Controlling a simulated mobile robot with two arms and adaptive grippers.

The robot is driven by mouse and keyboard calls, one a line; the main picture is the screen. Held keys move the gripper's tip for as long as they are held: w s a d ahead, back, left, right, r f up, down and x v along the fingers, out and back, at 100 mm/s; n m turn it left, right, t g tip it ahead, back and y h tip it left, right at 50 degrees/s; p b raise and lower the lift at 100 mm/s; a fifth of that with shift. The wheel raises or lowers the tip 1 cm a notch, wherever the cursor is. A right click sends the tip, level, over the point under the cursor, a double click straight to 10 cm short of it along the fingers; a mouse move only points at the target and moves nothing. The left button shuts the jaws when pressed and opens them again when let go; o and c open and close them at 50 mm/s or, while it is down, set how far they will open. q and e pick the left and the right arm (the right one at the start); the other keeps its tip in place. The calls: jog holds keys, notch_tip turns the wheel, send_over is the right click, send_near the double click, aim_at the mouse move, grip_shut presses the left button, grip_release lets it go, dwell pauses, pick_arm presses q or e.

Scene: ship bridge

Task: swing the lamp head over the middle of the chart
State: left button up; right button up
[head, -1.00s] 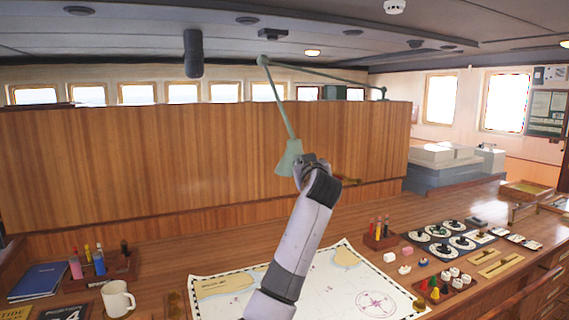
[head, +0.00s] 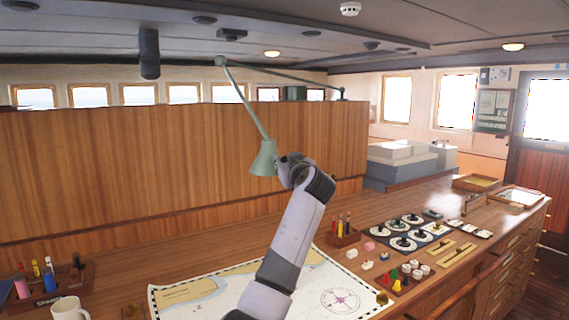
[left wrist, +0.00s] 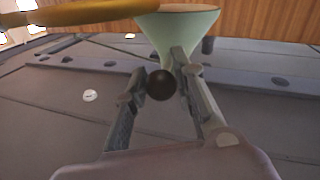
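The green lamp head (head: 264,158) hangs from a thin jointed arm (head: 245,100) in front of the wooden partition, above the far side of the chart. My left gripper (head: 289,168) is at its right side. In the left wrist view the gripper's fingers (left wrist: 160,85) close on either side of a dark round knob, just below the pale green lamp head (left wrist: 178,28). The chart (head: 235,294) lies flat on the wooden desk, with a compass rose at its right. My left arm covers part of its middle. My right gripper is not in view.
A pen rack (head: 45,284) and a white mug (head: 68,309) stand left of the chart. A small pencil holder (head: 343,236), dials (head: 403,243) and coloured pieces (head: 398,278) stand to the right. The partition (head: 120,165) rises behind the desk.

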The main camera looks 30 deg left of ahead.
pick_arm(q)
jog(key=o, duration=0.4)
jog(key=shift+w, duration=0.1)
jog(key=shift+d, duration=0.1)
jog(key=v, duration=1.2)
